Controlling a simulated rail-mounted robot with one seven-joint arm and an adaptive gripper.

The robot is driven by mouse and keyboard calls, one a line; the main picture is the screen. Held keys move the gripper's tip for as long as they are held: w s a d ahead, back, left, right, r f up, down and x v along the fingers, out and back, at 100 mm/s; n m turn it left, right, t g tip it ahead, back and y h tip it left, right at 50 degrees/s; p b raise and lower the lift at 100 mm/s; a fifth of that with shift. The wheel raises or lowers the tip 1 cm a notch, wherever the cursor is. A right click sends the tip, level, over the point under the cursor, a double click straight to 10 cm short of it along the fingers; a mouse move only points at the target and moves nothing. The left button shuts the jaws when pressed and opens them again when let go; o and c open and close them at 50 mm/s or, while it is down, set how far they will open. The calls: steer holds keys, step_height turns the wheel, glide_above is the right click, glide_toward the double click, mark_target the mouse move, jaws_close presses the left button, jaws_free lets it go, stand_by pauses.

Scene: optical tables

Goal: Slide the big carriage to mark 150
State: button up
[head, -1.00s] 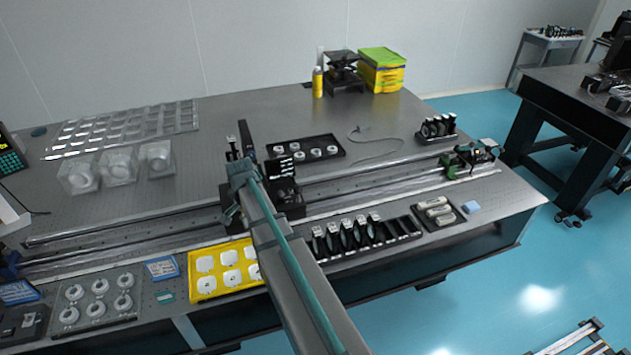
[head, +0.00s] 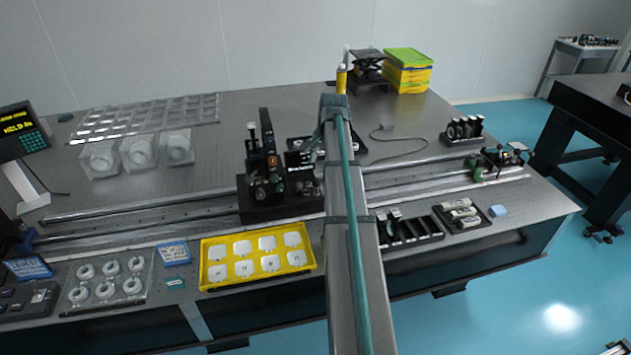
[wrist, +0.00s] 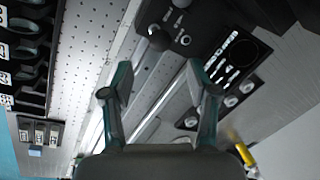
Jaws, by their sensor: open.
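The big carriage (head: 262,211) is a dark block with a tall black post and knobbed optics on top. It sits on the long rail (head: 130,225) left of my arm in the head view. In the wrist view a dark block with round knobs (wrist: 205,22), likely the carriage, is at the top, beyond my fingertips. My gripper (wrist: 155,92) is open and empty over the rail bars, apart from that block. In the head view my arm hides the gripper and part of the rail. The mark 150 cannot be read in either view.
A yellow tray of white parts (head: 205,280) and a black rack (head: 425,238) stand along the front. A black tray with parts (wrist: 262,48) lies beyond the rail. An end unit (head: 490,165) sits at the rail's right. A display (head: 22,128) stands at left.

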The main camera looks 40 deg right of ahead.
mark_target(317, 179)
steer(key=f, duration=0.2)
steer(key=w+f+p, duration=0.1)
steer(key=f, duration=0.2)
steer(key=f+p, duration=0.1)
steer(key=f, duration=0.2)
steer(key=shift+w+a+f, duration=0.15)
steer(key=shift+w, duration=0.15)
steer(key=shift+c, duration=0.3)
jaws_close()
